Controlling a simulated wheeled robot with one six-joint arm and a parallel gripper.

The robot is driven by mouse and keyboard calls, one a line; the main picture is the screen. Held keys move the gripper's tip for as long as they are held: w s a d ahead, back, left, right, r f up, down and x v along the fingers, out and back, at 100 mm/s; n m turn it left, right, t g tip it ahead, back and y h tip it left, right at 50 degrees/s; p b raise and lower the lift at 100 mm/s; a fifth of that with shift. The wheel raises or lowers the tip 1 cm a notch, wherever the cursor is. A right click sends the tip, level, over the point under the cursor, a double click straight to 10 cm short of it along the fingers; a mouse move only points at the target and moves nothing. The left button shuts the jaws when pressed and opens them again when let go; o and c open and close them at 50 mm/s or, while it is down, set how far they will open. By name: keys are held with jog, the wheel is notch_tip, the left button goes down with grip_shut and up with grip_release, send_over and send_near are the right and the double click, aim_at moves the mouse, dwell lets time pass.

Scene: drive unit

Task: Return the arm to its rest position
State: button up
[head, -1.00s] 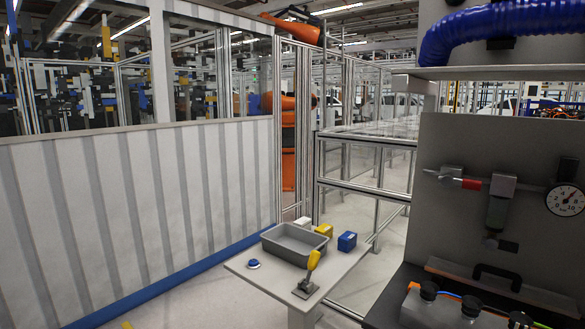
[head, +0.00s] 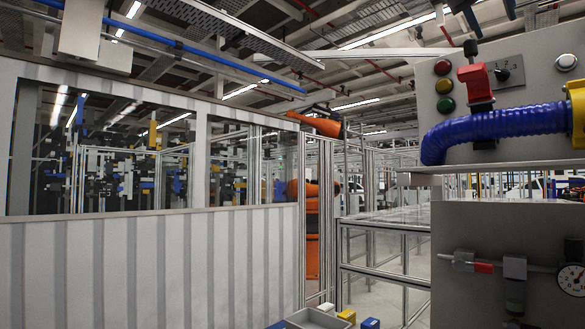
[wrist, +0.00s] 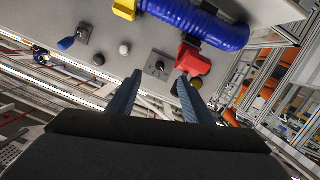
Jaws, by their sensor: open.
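My gripper (wrist: 159,76) is open in the wrist view, with two blue-grey fingers apart and nothing between them. In the head view its fingertips (head: 494,24) hang into the top right edge, above the control panel (head: 540,70); the rest of the arm is out of view. The red handle (head: 475,84) on the panel stands just below the fingertips in the head view. In the wrist view the red handle (wrist: 193,62) lies beyond the right finger; I cannot tell the gap between them.
A thick blue hose (head: 495,130) runs across the panel to a yellow fitting (head: 577,110). A pressure gauge (head: 572,280) is below. A grey tray (head: 312,319) shows at the bottom edge. A white ribbed wall (head: 150,270) fills the left.

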jog(key=w+a+f+n+y, duration=0.25)
jog(key=w+f, duration=0.55)
jog(key=f, duration=0.6)
jog(key=w+a+f+n+g+y+b, duration=0.1)
jog(key=w+a+f+y, duration=0.15)
jog(key=f, duration=0.85)
jog(key=w+a+f+n+g+y, duration=0.1)
jog(key=a+f, duration=0.3)
jog(key=f, duration=0.7)
jog(key=w+a+f+n+g+y+b, duration=0.1)
jog(key=a+f+y, duration=0.15)
jog(key=f, duration=0.85)
jog(key=s+a+f+g, duration=0.1)
jog(key=s+a+f, duration=0.15)
jog(key=f, duration=0.55)
jog(key=s+a+f+g, duration=0.1)
jog(key=s+a+f, duration=0.15)
jog(key=f, duration=0.45)
jog(key=s+a+f+g+y, duration=0.1)
jog(key=s+a+f, duration=0.3)
jog(key=s+f, duration=0.7)
jog(key=s+a+f+g+y+b, duration=0.1)
jog(key=s+a+f+g+y, duration=0.1)
jog(key=s+f, duration=0.8)
notch_tip(320, 180, down, 4)
jog(key=shift+s+a+f+g, duration=0.35)
jog(key=shift+a+g, duration=0.35)
jog(key=shift+a, duration=0.45)
jog(key=shift+r+n, duration=0.15)
jog(key=shift+n, duration=0.1)
